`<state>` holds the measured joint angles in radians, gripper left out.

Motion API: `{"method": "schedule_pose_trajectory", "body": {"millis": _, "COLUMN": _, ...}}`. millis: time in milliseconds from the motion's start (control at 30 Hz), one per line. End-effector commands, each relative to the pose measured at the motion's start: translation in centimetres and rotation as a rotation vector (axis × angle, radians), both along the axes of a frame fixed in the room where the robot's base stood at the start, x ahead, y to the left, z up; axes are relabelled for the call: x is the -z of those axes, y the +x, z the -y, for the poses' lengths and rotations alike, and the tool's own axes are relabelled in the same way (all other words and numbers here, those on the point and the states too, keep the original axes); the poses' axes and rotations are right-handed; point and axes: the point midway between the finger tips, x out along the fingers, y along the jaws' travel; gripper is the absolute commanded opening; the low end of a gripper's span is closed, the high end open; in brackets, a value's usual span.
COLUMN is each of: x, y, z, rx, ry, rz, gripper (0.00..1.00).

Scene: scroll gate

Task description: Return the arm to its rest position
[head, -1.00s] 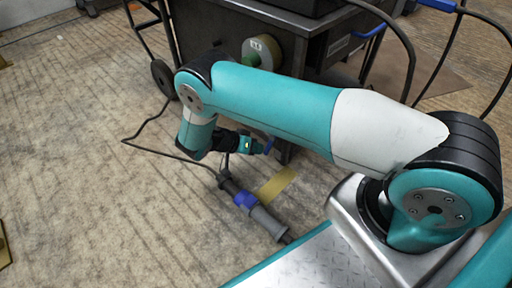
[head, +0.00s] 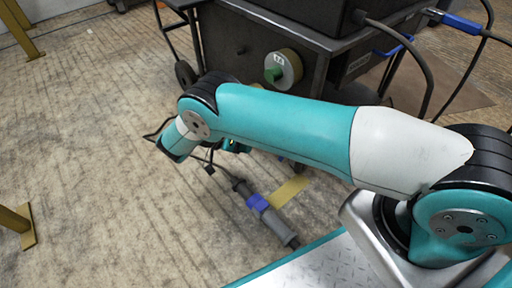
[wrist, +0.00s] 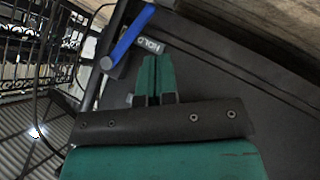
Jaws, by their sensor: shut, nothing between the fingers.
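My teal and white arm (head: 290,122) stretches from its base at the right to a bent joint at centre left in the head view. My gripper shows in the wrist view (wrist: 157,62), its two green fingers together with nothing between them. In the head view the gripper is mostly hidden behind the arm.
A dark metal cart (head: 235,40) with a round knob (head: 283,69) stands behind the arm. A grey tool-like cylinder with a blue band (head: 262,205) and a yellow floor strip (head: 290,190) lie below. Yellow posts (head: 22,222) stand at the left. Floor between is clear.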

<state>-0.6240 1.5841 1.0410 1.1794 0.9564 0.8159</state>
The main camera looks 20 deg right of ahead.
Motion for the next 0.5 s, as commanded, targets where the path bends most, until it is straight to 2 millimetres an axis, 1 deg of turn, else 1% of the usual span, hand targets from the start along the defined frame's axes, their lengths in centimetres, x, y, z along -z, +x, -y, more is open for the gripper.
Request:
{"method": "schedule_pose_trajectory", "body": {"millis": 133, "x": -0.34, "y": 0.1, "z": -0.5, "rx": -0.001, "ry": 0.001, "rz": 0.001, "gripper": 0.0}}
{"method": "schedule_pose_trajectory", "body": {"millis": 500, "x": -0.36, "y": 0.11, "z": -0.47, "rx": 0.0, "ry": 0.001, "rz": 0.0, "gripper": 0.0}}
